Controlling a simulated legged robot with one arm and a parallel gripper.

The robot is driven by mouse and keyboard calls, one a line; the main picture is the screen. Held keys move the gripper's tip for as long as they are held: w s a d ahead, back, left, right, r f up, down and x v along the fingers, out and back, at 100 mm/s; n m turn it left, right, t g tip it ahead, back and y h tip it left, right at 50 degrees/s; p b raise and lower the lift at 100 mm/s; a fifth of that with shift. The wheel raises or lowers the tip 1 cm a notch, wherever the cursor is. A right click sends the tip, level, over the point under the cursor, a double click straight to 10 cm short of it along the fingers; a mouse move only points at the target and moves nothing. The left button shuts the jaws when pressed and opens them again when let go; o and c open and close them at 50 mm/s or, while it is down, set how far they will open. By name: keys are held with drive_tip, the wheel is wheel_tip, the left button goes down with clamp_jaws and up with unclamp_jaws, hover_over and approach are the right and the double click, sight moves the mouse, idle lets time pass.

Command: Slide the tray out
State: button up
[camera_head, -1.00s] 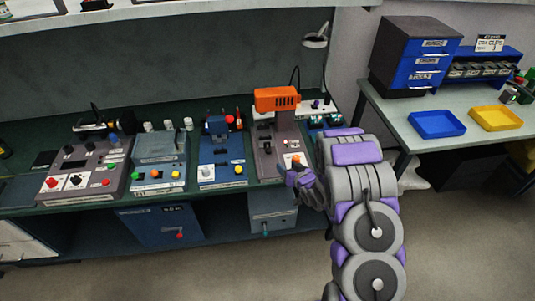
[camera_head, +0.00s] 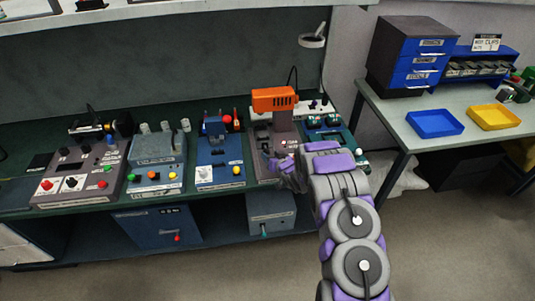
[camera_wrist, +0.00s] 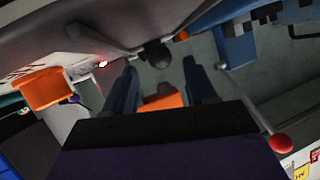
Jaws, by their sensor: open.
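The grey station with the orange head (camera_head: 274,100) stands on the green bench. I cannot pick out its tray for certain; the arm hides part of its front. My gripper (camera_head: 283,172), purple and grey, is at the front right of this station. In the wrist view its two blue fingers (camera_wrist: 162,85) are apart, with an orange piece (camera_wrist: 165,98) between their bases. A dark round knob (camera_wrist: 158,53) on a thin rod lies just past the fingertips, in line with the gap. I see no grip on it. The orange head (camera_wrist: 45,90) also shows at left.
The blue station (camera_head: 220,172) is just left of the grey one, and a teal station (camera_head: 325,128) is at its right, partly behind my arm. A blue tray (camera_head: 434,123) and a yellow tray (camera_head: 494,117) lie on the right table. The floor in front is clear.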

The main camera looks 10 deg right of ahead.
sight(268, 153)
drive_tip(key=shift+x, duration=2.25)
clamp_jaws()
